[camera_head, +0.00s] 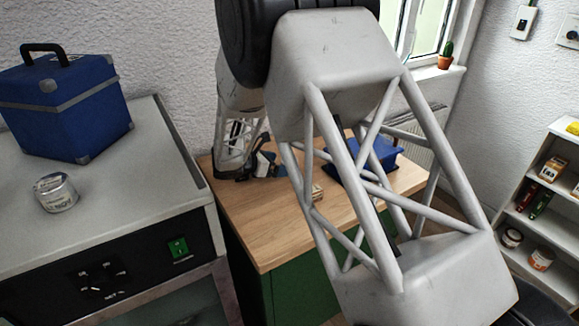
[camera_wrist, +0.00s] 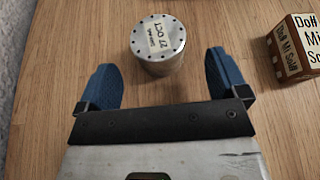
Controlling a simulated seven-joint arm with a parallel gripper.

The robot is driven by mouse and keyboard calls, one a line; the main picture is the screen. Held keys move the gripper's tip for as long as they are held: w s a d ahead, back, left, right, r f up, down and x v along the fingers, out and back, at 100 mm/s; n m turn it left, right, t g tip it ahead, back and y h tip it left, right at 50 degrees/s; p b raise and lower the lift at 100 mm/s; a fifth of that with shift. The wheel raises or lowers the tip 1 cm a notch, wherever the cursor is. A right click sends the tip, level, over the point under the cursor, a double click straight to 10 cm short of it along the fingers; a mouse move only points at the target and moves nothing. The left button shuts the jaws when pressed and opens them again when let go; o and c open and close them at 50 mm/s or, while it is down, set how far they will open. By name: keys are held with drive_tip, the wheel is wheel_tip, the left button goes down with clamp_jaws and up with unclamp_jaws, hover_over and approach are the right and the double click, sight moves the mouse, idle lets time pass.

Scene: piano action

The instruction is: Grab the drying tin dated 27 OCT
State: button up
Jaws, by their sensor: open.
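A round metal tin (camera_wrist: 158,46) with a ring of holes in its lid stands upright on the wooden tabletop in the wrist view. Its paper label shows "27 OCT" and a smaller line that I cannot read well. My gripper (camera_wrist: 165,80) is open, with blue fingers spread left and right. The tin is just ahead of the fingertips, roughly centred between them, and nothing is held. In the head view my gripper (camera_head: 262,166) is small and partly hidden behind my arm.
A box with "Doh Mi Soh" lettering (camera_wrist: 298,46) stands right of the tin. A second tin (camera_head: 55,192) with a label sits on the grey cabinet (camera_head: 140,180) beside a blue case (camera_head: 65,105). A blue object (camera_head: 375,158) lies on the wooden table (camera_head: 245,225). Shelves (camera_head: 545,215) stand right.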

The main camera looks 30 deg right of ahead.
drive_tip(key=shift+x, duration=2.45)
drive_tip(key=shift+f, duration=0.15)
drive_tip(key=c, duration=1)
wheel_tip(320, 180, up, 18)
drive_tip(key=shift+r, duration=0.1)
